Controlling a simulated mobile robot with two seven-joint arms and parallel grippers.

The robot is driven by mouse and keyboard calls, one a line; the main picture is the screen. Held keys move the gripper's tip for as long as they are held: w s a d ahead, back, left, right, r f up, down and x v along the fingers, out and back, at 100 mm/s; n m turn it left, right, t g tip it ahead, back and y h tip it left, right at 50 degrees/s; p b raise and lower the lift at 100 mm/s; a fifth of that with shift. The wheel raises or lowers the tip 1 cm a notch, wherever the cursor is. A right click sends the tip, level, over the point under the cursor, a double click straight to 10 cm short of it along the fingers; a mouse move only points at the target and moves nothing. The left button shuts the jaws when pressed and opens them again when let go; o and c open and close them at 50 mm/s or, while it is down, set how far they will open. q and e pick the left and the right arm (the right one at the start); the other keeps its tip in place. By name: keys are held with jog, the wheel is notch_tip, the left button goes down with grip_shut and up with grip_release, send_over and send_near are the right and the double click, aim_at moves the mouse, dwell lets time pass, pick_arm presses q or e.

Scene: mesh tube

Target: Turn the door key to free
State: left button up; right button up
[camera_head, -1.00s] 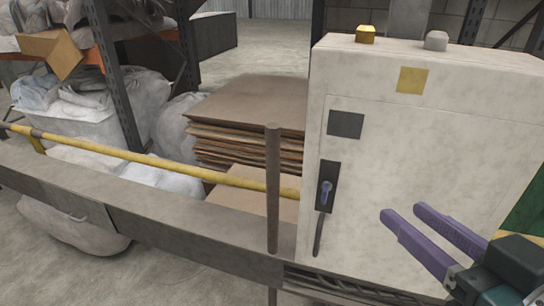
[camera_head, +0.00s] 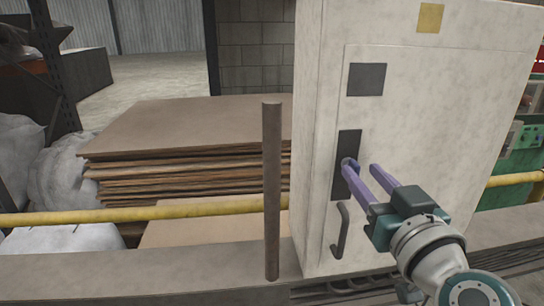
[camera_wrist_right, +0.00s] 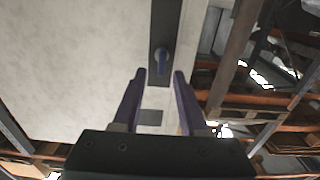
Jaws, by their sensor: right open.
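The door key (camera_wrist_right: 161,60) is a small blue-grey piece on a dark lock plate (camera_head: 346,142) on the pale cabinet door (camera_head: 435,130). In the head view a fingertip overlaps the key's place, so its outline is hard to make out. In the wrist view the key lies just beyond the fingertips, roughly centred between them and in line with the plate. My right gripper (camera_head: 362,167), with purple fingers, is open and empty in front of the plate. I cannot tell whether a finger touches the key. My left gripper is not in view.
A dark curved handle (camera_head: 340,231) hangs below the lock plate. A brown post (camera_head: 271,190) stands left of the cabinet (camera_head: 308,150). A yellow rail (camera_head: 150,213) and a grey beam (camera_head: 130,272) run across the front. Stacked cardboard sheets (camera_head: 190,128) lie behind.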

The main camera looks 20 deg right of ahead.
aim_at(358, 169)
jog(key=shift+x, duration=2)
jog(key=shift+a, duration=0.1)
grip_shut()
